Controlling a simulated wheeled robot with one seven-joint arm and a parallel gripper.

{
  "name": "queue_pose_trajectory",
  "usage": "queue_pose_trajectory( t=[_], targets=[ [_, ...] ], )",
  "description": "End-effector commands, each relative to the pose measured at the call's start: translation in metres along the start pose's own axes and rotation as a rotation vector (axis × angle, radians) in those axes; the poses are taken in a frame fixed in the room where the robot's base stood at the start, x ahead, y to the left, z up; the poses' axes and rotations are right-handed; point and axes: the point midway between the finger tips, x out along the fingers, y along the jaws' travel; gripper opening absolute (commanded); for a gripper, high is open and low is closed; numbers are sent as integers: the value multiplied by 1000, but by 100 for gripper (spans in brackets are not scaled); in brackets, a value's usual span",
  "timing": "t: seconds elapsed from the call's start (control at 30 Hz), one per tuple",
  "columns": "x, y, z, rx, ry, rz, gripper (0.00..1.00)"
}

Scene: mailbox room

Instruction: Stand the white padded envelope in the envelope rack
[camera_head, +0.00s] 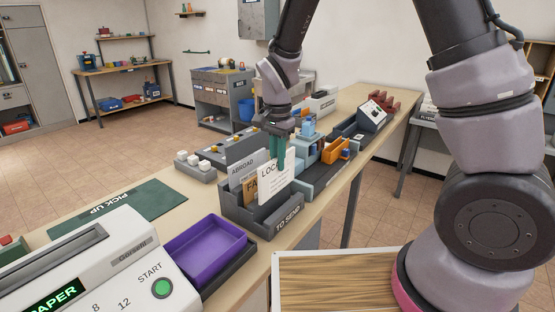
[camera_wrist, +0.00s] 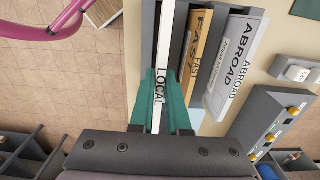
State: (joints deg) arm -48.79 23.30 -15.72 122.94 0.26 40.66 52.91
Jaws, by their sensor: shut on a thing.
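The white envelope marked LOCAL (camera_head: 272,187) is upright at the front slot of the dark grey rack marked TO SEND (camera_head: 287,222). My gripper (camera_head: 277,150) points down with its teal fingers shut on the envelope's upper edge. In the wrist view the envelope (camera_wrist: 165,50) lies between the two fingers (camera_wrist: 160,95), inside the outline of the rack (camera_wrist: 148,25). Its lower part is hidden by the rack's front wall, and I cannot tell whether it touches the bottom. A brown FAST envelope (camera_head: 250,188) and a pale ABROAD envelope (camera_head: 243,165) stand behind it.
A purple tray (camera_head: 205,245) and a white machine with a green START button (camera_head: 162,288) are left of the rack. A grey block with white knobs (camera_head: 195,170) sits behind. Blue and orange items (camera_head: 335,150) crowd the right side. A green PICK UP mat (camera_head: 115,208) is clear.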

Motion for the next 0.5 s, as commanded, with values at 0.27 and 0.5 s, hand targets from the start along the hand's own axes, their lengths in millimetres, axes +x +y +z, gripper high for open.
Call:
queue_pose_trajectory(
  t=[0.27, 0.5],
  targets=[
    [2, 0, 0, 0, 0, 0, 0],
    [12, 0, 0, 0, 0, 1, 0]
  ],
)
